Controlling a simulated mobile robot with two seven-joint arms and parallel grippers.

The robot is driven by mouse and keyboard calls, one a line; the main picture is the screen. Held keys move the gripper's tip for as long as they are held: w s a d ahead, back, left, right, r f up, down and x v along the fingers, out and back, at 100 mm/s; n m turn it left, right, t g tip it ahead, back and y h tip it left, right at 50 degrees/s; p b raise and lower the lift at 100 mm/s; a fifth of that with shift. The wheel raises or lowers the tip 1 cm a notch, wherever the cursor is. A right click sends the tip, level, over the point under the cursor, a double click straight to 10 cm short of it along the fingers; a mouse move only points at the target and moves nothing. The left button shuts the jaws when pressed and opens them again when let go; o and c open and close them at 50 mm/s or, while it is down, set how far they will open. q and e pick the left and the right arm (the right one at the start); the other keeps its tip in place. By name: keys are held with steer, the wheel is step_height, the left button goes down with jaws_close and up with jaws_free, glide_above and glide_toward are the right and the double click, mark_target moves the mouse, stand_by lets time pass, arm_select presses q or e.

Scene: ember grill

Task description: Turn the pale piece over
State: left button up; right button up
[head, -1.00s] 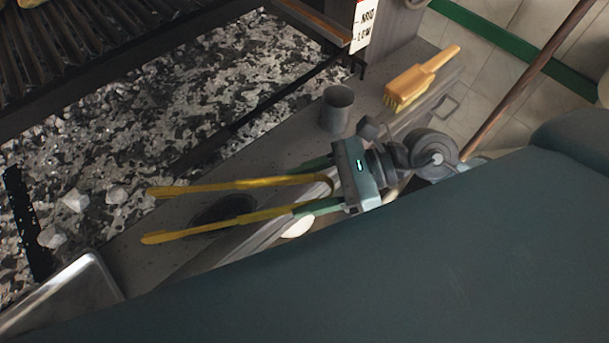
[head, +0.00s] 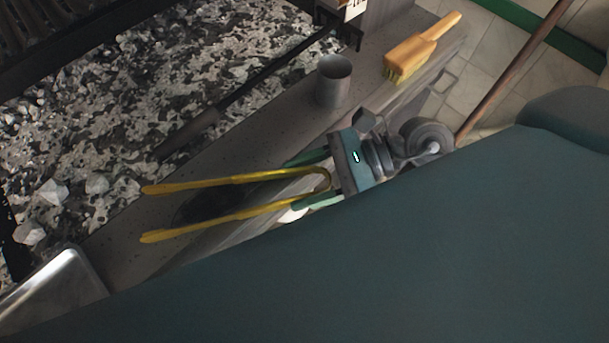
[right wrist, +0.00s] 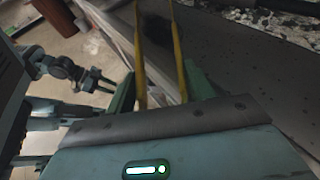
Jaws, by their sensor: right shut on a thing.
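Yellow tongs (head: 215,185) are held in my right gripper (head: 308,182), whose green fingers are on either side of the tong arms near the bend. The two tips are apart with nothing between them, over the grey ledge (head: 130,215). The tongs also show in the right wrist view (right wrist: 178,55), pointing away from the gripper. My left gripper (right wrist: 105,82) shows small in the right wrist view, its fingers apart and empty. I cannot make out the pale piece on the grate; only a corner of the grate (head: 35,35) is in view.
Pale lumps (head: 97,184) lie on the ash bed (head: 120,100). A dark-handled tool (head: 205,118) lies across its edge. A metal cup (head: 333,82) and an orange brush (head: 415,50) are on the ledge. A metal tray (head: 60,285) is at lower left.

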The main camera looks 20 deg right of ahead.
steer(key=o, duration=0.7)
steer(key=shift+b+v, duration=0.8)
steer(key=shift+v, duration=3.15)
